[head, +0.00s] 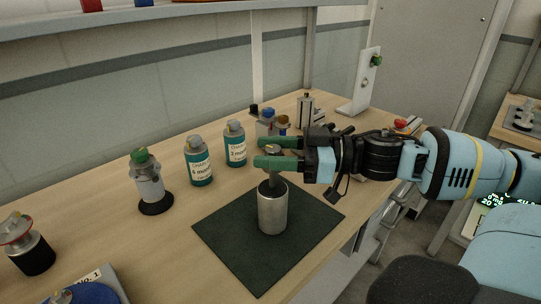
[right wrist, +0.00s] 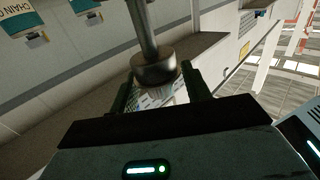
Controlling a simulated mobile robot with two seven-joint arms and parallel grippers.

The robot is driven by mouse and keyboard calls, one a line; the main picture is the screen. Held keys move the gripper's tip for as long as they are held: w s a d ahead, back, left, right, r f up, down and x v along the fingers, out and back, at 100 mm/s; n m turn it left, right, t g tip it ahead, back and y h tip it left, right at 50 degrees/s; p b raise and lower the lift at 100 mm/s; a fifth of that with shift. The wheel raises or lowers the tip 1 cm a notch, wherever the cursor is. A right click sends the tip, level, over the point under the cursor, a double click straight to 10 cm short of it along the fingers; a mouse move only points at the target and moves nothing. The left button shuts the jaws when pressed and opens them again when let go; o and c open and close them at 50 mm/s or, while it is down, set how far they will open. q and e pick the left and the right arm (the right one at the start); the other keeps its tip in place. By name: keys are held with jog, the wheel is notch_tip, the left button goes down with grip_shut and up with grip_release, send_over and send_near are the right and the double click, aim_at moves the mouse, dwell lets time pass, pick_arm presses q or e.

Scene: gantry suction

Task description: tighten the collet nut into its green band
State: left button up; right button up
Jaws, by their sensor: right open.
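A silver cylinder (head: 272,212) with a dark top stands upright on the dark green mat (head: 225,235). A narrow grey stem rises from it to a small grey head (head: 273,150). I cannot tell which part is the collet nut, and I make out no green band on it. My right gripper (head: 277,152) comes in from the right, its two green-tipped fingers open on either side of the stem's upper part. In the right wrist view, a rounded metal end (right wrist: 154,68) on a rod shows between the open fingers; contact is unclear. My left gripper is not in view.
Two teal bottles (head: 198,165) (head: 236,148) and a green-topped fixture (head: 150,185) stand left of the mat. A white upright stand (head: 363,82) is at the back. Bare wood lies left of the mat.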

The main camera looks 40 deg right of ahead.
jog(key=c, duration=1)
